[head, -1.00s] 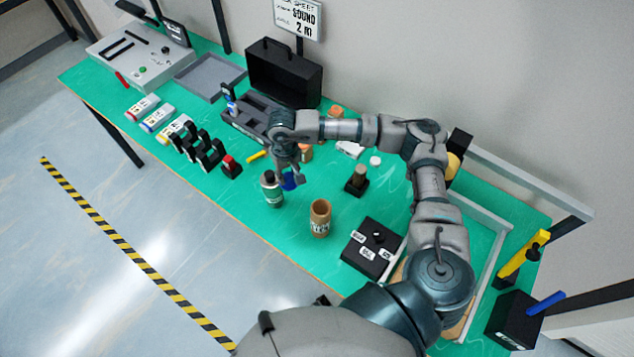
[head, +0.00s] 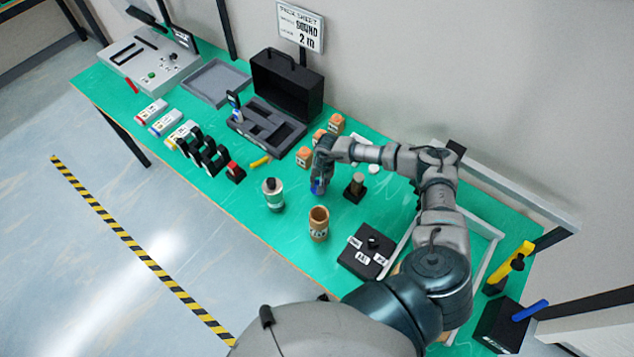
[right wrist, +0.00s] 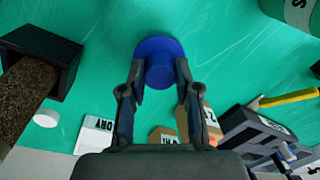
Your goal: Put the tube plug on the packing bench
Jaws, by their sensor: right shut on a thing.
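The blue tube plug (head: 316,186) is in my right gripper (head: 321,180), over the green packing bench (head: 290,240). In the right wrist view the plug (right wrist: 158,48) shows as a round blue disc with a narrower stub. The stub is between the two dark fingers of my right gripper (right wrist: 159,75), which are shut on it. I cannot tell whether the plug touches the bench top. In the head view the fingers hide part of the plug. My left gripper is not in view.
A black block with a brown cylinder (head: 355,187) is at right. Orange-brown boxes (head: 304,156) are behind. Bare bench lies between the bottle and the gripper.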

